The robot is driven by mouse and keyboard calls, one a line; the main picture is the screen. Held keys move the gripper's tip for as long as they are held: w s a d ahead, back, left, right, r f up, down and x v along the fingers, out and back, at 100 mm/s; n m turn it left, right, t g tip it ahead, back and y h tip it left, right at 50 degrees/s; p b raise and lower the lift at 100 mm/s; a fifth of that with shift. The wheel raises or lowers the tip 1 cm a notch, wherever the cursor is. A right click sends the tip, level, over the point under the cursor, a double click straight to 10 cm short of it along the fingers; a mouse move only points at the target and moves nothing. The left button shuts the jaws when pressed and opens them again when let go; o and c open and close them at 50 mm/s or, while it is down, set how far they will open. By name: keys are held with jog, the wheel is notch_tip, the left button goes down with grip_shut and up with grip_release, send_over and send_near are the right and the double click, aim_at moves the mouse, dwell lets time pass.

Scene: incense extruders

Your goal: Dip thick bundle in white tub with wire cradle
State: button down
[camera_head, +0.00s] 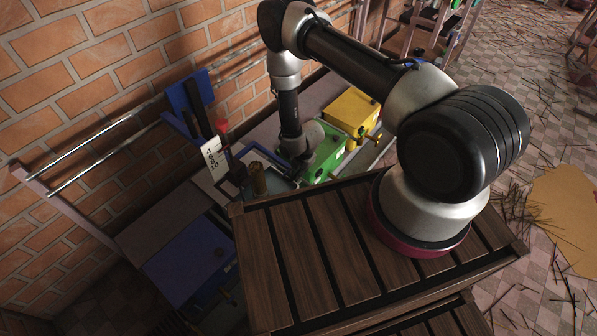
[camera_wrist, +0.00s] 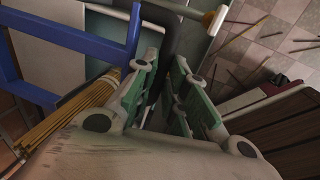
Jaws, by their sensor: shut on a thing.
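My gripper (camera_wrist: 165,65) has its two green-padded fingers close around a dark grey, long shape (camera_wrist: 182,38) in the wrist view; what it is I cannot tell for sure. In the head view my gripper (camera_head: 303,165) is low beside the green machine, its fingertips mostly hidden. A thick bundle of yellowish sticks (camera_wrist: 82,108) lies left of the fingers in the wrist view, apart from the pads. A brown upright bundle or cylinder (camera_head: 258,180) stands left of my gripper in the head view. I cannot make out a white tub or wire cradle clearly.
A green machine (camera_head: 328,155) and a yellow one (camera_head: 352,110) stand along the bench. A blue frame (camera_wrist: 60,62) is close left of the fingers. A slatted wooden crate (camera_head: 300,250) fills the front. A blue box (camera_head: 190,262) is at lower left, the brick wall behind.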

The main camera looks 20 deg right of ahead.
notch_tip(320, 180, up, 15)
dwell(0.6)
jog(key=c, duration=1.5)
grip_release()
jog(key=shift+o, duration=0.2)
notch_tip(320, 180, up, 12)
jog(key=s+d, duration=0.1)
jog(key=s, duration=0.1)
jog(key=shift+d+f, duration=0.15)
